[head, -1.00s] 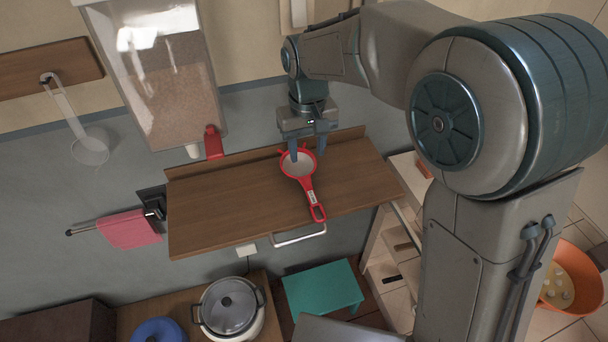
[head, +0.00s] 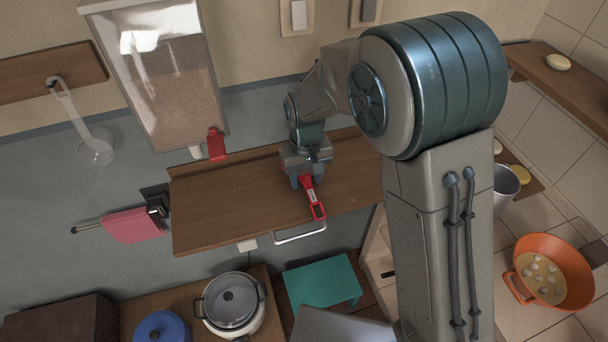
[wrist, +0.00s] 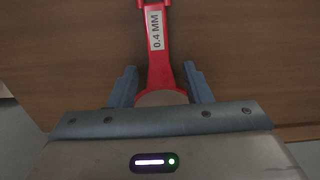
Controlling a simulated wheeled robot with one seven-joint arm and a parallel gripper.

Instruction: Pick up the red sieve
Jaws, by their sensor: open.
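The red sieve (head: 315,201) lies on the wooden shelf board, its handle pointing toward the front edge. In the head view my gripper (head: 306,184) covers its round mesh end. In the wrist view the sieve's red handle (wrist: 156,55) carries a white "0.4 MM" label and runs up between the fingers. My gripper (wrist: 157,86) is open, one blue-grey finger on each side of the sieve's neck, with gaps to both. Part of the pale mesh shows just above the gripper body; the rest is hidden.
The wooden board (head: 225,205) is otherwise clear on its left side. A dispenser with a red tap (head: 216,144) hangs behind it. A metal bar handle (head: 299,233) sits below the front edge.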

